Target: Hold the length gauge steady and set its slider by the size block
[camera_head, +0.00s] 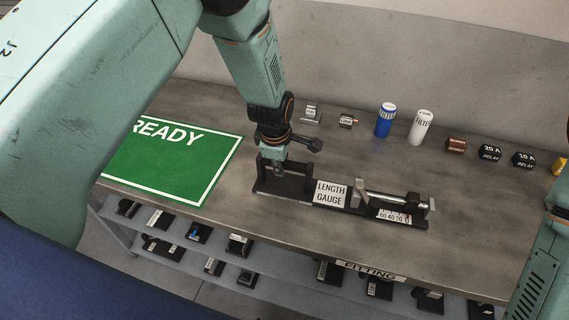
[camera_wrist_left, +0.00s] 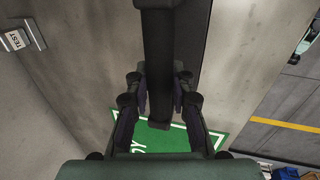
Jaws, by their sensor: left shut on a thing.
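The length gauge (camera_head: 331,193) is a dark base with a white name plate, lying on the grey bench. A grey slider jaw (camera_head: 358,192) stands right of the plate, and a silver rod with a white scale (camera_head: 393,216) runs to the right end. In the left wrist view a dark bar of the gauge (camera_wrist_left: 158,60) runs between the fingers (camera_wrist_left: 157,105). The fingertips are partly hidden in the head view. I cannot tell which thing is the size block. My right gripper is not in view.
A green READY mat (camera_head: 190,185) lies left of the gauge. Along the back stand small metal blocks (camera_head: 311,113), a blue can (camera_head: 385,120), a white filter (camera_head: 421,127), a brown part (camera_head: 456,146) and black relays (camera_head: 489,153). A lower shelf holds several parts.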

